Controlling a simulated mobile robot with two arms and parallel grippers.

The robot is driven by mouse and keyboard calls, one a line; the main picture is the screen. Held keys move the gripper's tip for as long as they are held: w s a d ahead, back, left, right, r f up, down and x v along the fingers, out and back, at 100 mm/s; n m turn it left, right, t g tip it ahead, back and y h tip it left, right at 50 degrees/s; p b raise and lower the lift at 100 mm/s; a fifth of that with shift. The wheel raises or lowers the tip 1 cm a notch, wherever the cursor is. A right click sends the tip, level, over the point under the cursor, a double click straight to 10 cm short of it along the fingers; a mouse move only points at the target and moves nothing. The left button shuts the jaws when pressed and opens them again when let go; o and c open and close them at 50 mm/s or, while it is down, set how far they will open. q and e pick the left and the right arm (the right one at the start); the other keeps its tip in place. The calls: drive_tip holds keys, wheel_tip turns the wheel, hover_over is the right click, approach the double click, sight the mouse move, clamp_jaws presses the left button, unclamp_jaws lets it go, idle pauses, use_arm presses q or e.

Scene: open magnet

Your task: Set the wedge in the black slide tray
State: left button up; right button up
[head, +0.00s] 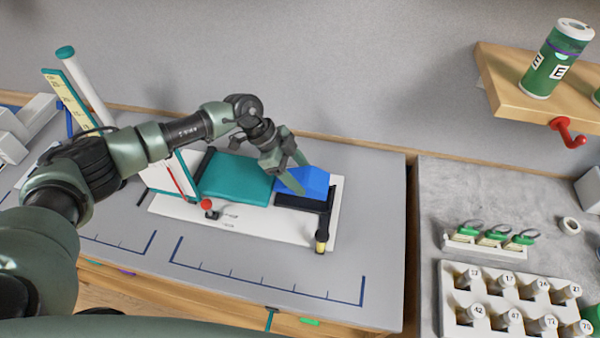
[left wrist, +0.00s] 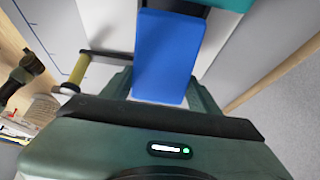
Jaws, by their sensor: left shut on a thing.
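The blue wedge (head: 316,181) is at the right end of the white base plate, beside the teal block (head: 235,182). My left gripper (head: 296,174) is shut on the wedge from above. In the left wrist view the wedge (left wrist: 165,55) stretches away between the fingers (left wrist: 162,88). The black slide tray (head: 300,202) shows just below and in front of the wedge. The wedge overlaps the tray in the head view; I cannot tell whether it rests on it or hangs slightly above. The wedge's far underside is hidden. My right gripper is not in view.
The white base plate (head: 237,223) also carries a red-knobbed lever (head: 206,204). The grey bench (head: 130,265) is clear in front. Numbered vials (head: 505,287) stand on the right bench.

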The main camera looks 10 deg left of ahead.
use_arm(q)
wheel_tip(320, 180, down, 2)
drive_tip(key=shift+w+b, duration=0.15)
drive_tip(key=shift+b, duration=0.5)
drive_tip(key=shift+f+b, duration=0.65)
drive_tip(key=shift+f, duration=0.7)
drive_tip(key=shift+p, duration=0.35)
drive_tip(key=shift+f, duration=0.1)
drive_tip(key=o, duration=1.4)
